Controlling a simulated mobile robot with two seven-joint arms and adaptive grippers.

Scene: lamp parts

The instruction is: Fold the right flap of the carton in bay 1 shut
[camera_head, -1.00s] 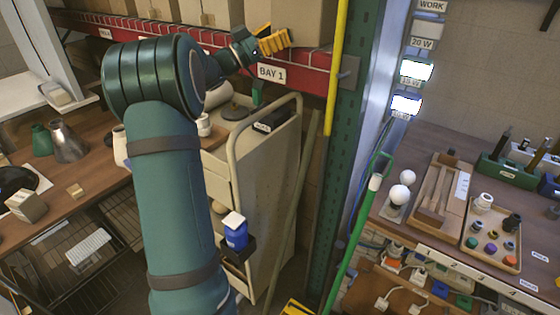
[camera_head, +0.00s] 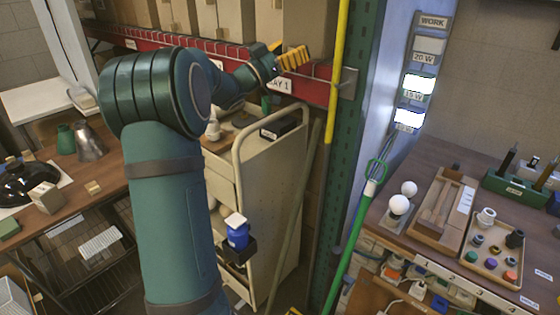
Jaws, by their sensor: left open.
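The carton in bay 1 (camera_head: 308,30) stands on the red shelf above the BAY 1 label (camera_head: 279,85). Only the lower part of its front shows; its top and flaps lie above the picture's upper edge. My left gripper (camera_head: 293,59), with yellow fingers, is open and empty in front of the carton's lower front, just above the shelf's red beam. I cannot tell whether the fingers touch the carton. My left arm crosses the picture's left half. My right gripper is not in view.
A cream cart (camera_head: 264,190) stands below the shelf. A yellow pole (camera_head: 338,70) and a green rack post (camera_head: 354,130) rise right of the carton. A workbench (camera_head: 428,250) with bulbs and trays fills the right, and a wooden table (camera_head: 85,195) the left.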

